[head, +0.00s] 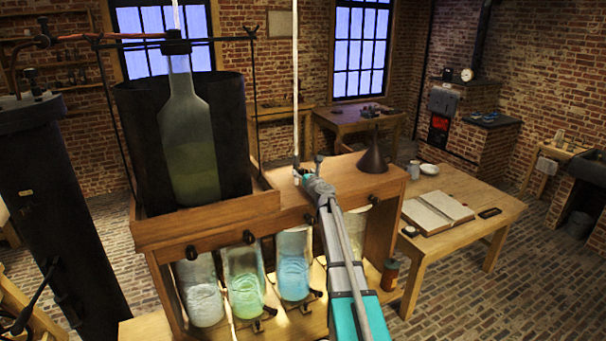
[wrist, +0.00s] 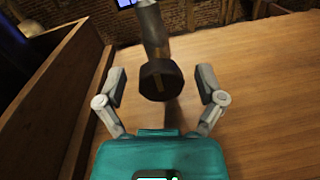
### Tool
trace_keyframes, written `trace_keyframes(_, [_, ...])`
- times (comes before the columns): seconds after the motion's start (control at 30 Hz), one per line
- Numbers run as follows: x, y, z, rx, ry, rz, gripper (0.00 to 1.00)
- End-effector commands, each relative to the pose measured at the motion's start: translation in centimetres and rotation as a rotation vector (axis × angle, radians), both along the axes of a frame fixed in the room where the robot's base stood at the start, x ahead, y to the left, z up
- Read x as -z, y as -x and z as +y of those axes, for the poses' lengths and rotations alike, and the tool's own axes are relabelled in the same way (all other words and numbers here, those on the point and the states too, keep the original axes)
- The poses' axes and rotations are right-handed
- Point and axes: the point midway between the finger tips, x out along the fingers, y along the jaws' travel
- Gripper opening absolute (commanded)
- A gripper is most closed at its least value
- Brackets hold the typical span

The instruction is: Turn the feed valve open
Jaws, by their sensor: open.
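In the wrist view, a dark, faceted knob (wrist: 159,84) on a grey metal stem stands above a wooden board, probably the feed valve. My gripper (wrist: 161,78) is open, with one finger on each side of the knob and a visible gap on both sides. In the head view, my gripper (head: 308,173) is over the top board of the wooden jar stand (head: 340,172), by the foot of a thin pale vertical pipe (head: 296,90). The knob is too small or hidden to make out there.
A large glass bottle (head: 187,130) in a dark open shield stands in a raised wooden tray (head: 205,222) left of my gripper. A dark funnel (head: 373,157) stands to the right. Jars with pale, green and blue liquid (head: 293,265) sit below.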

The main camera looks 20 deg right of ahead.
Motion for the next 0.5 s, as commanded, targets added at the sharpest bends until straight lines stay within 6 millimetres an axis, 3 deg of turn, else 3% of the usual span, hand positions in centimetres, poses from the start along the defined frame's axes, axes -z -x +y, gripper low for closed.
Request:
trace_keyframes(0.13, [0.0, 0.02, 0.01, 0.0, 0.0, 0.0, 0.88])
trace_keyframes(0.5, [0.0, 0.02, 0.01, 0.0, 0.0, 0.0, 0.19])
